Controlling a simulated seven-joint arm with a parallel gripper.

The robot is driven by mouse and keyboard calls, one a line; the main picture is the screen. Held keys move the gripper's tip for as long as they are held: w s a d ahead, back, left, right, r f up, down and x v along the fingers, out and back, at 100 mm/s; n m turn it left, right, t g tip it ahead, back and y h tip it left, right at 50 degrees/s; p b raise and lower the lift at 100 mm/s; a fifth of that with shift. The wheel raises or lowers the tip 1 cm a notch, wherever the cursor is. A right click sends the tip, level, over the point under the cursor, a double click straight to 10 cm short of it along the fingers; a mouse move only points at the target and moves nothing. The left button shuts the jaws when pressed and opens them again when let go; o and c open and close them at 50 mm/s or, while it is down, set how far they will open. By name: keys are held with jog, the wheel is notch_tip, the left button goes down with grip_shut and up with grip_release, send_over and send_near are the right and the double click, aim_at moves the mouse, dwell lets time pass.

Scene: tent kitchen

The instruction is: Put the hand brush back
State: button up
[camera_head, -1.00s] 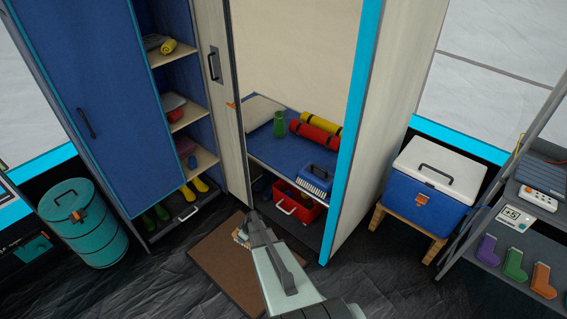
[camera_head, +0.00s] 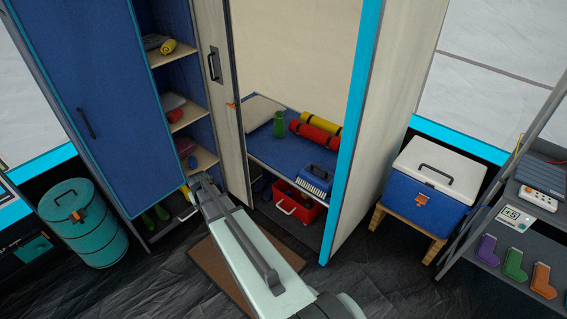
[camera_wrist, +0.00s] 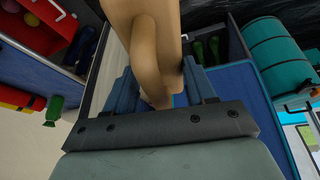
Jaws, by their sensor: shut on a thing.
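My gripper (camera_wrist: 162,92) is shut on a tan, wood-like piece (camera_wrist: 152,45), which I take to be the hand brush. In the wrist view it stands large between the blue fingers and runs out of the top of the frame; no bristles show there. In the head view my gripper (camera_head: 203,184) is in front of the open blue cabinet, by its lower shelves. The piece can hardly be made out there. The open cabinet's shelf (camera_head: 203,158) is just above and behind the gripper.
Green boots (camera_head: 155,217) stand at the cabinet's bottom, left of my gripper. A teal barrel (camera_head: 85,225) stands further left. A red box (camera_head: 297,205) sits below.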

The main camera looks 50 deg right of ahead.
jog(key=w+a+r, duration=0.1)
jog(key=a+r, duration=0.4)
jog(key=r, duration=0.5)
jog(key=w+a+r, duration=0.2)
jog(key=a+r, duration=0.3)
jog(key=r, duration=0.6)
jog(key=w+d+f, duration=0.1)
jog(key=d+f, duration=0.7)
jog(key=d, duration=1.2)
jog(key=d+f, duration=0.7)
jog(key=d, duration=1.3)
jog(key=w+d+f, duration=0.1)
jog(key=d+f, duration=0.7)
jog(key=d, duration=1.3)
jog(key=w+d+f+n+y, duration=0.3)
jog(key=d+n, duration=0.4)
jog(key=shift+w+a+f, duration=0.1)
jog(key=shift+a+f, duration=0.05)
jog(key=shift+f, duration=2.4)
jog(key=shift+w+a+f, duration=0.1)
jog(key=shift+a+f, duration=0.05)
jog(key=shift+f, duration=2.4)
jog(key=shift+f, duration=0.1)
